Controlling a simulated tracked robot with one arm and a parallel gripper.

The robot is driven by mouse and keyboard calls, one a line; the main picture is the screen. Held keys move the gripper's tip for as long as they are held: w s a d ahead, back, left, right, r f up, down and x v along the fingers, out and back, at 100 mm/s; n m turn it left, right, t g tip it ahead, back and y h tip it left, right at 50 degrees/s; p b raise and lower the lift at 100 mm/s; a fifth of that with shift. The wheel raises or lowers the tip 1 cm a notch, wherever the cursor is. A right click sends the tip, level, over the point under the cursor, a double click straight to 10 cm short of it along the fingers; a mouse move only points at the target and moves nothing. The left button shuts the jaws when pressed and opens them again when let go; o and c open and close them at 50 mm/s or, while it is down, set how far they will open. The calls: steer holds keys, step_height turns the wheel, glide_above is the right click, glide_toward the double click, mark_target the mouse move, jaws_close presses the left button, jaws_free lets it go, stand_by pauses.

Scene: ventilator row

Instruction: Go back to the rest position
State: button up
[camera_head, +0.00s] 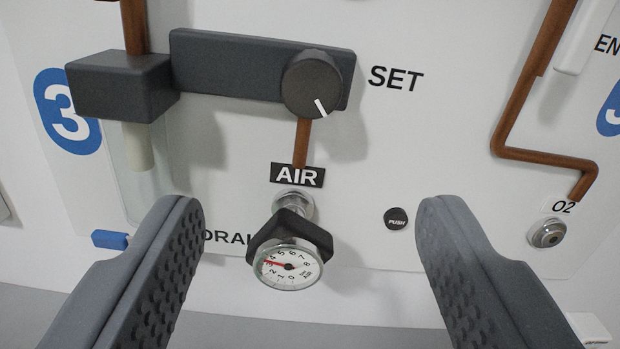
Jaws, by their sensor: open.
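My gripper (310,235) is open, with one grey ridged finger at the lower left and one at the lower right. Nothing is held between the fingers. Between them, on the white panel (440,130), is a round gauge (288,265) with a black hexagonal collar, mounted on a metal fitting under the AIR label (297,175). Its red needle points near 3. The fingers appear apart from the gauge. The left finger hides part of the lettering beside it.
Above the gauge is a dark block with a SET knob (312,82). A dark box (122,85) with a clear bowl is at left. Brown pipes (545,158) run along the panel. A black PUSH button (396,219) is left of the right finger. An O2 fitting (547,233) is at right.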

steer(key=s+r+m+g+b, duration=0.1)
steer(key=s+r+b, duration=0.1)
steer(key=r, duration=0.8)
steer(key=s+r+b, duration=0.2)
steer(key=r+b, duration=0.1)
steer(key=r, duration=0.7)
steer(key=s+r+b, duration=0.2)
steer(key=s+r, duration=0.6)
steer(key=s, duration=0.2)
steer(key=s+r+g+b, duration=0.1)
steer(key=s+r+b, duration=0.1)
steer(key=s+r, duration=0.6)
steer(key=s, duration=0.3)
steer(key=shift+s+m+g, duration=0.25)
steer(key=shift+m+g, duration=0.05)
